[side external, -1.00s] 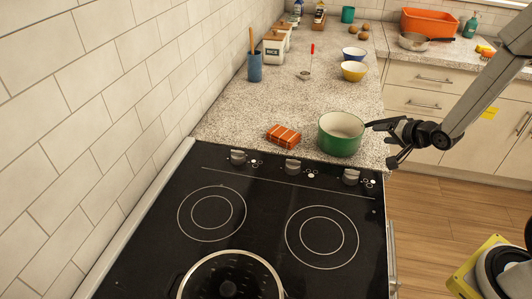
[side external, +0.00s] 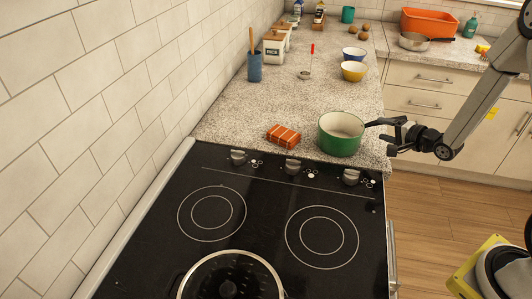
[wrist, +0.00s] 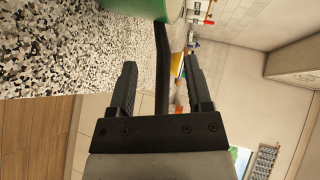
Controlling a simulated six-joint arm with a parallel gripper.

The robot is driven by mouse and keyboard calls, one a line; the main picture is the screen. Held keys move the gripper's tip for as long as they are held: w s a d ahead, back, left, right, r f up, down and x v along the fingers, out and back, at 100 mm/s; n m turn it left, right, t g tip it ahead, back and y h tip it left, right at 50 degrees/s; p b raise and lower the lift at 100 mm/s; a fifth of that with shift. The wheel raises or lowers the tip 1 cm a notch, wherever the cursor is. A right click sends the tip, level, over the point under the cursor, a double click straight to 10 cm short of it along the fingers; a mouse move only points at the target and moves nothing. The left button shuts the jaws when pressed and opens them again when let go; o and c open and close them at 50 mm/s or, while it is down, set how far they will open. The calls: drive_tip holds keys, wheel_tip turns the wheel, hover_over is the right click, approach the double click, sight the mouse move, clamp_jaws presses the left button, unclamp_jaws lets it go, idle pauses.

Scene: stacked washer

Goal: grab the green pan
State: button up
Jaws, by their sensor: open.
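The green pan (side external: 340,140) stands upright on the speckled counter, near the edge by the stove. Its dark handle (side external: 381,122) points right, past the counter's edge. My gripper (side external: 393,134) is at the right of the pan, by the handle's outer end. In the wrist view my gripper (wrist: 161,75) is open, with one finger on each side of the dark handle (wrist: 163,60). The fingers stand apart from the handle there. The green pan's body (wrist: 130,8) shows at the top of the wrist view.
An orange packet (side external: 283,136) lies left of the pan. The black stove top (side external: 265,200) is in front, with a pot (side external: 230,278) on it. A yellow bowl (side external: 354,71) and a blue bowl (side external: 355,54) stand farther back. The counter (side external: 270,100) between is mostly clear.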

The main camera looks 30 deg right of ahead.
sight(373, 125)
drive_tip(key=shift+x, duration=2.85)
drive_tip(key=shift+r, duration=0.1)
clamp_jaws()
